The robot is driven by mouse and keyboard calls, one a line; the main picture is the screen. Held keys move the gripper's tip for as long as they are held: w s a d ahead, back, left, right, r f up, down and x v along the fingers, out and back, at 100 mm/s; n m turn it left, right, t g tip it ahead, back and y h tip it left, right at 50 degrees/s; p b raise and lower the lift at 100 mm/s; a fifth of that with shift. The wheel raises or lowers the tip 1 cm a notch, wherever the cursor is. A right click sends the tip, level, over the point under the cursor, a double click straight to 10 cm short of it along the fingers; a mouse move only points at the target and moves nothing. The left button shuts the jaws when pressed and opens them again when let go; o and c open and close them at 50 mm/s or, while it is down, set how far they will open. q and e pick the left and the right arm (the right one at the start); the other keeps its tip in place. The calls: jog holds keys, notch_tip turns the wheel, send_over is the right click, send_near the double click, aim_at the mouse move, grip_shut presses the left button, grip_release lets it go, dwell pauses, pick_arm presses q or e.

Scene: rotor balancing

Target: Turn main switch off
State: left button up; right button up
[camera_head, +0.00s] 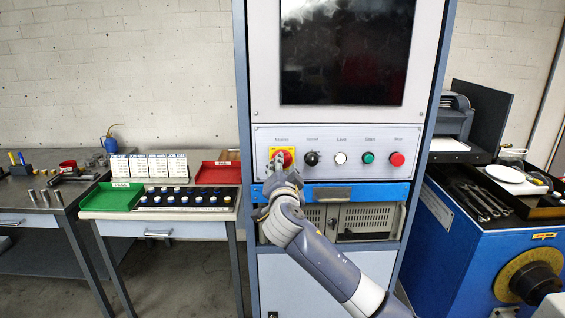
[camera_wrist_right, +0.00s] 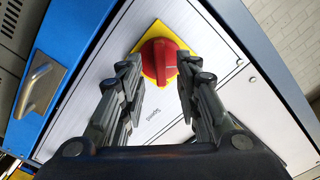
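The main switch is a red rotary knob (camera_head: 287,156) on a yellow square plate, at the left end of the light grey control panel (camera_head: 330,170). In the right wrist view the red knob (camera_wrist_right: 160,60) shows between and just beyond my fingertips. My right gripper (camera_head: 276,162) is at the knob, reaching up from below, and hides part of it in the head view. Its fingers (camera_wrist_right: 157,72) are apart, one on each side of the knob. I cannot tell whether they touch it. My left gripper is not in view.
Right of the switch are a black knob (camera_head: 312,158), a white button (camera_head: 341,157), a green button (camera_head: 368,157) and a red button (camera_head: 397,159). A dark screen (camera_head: 345,50) is above. A blue drawer front with a handle (camera_head: 332,193) sits just below.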

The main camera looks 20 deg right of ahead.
jog(key=shift+x, duration=1.1)
grip_shut()
jog(key=shift+f, duration=0.1)
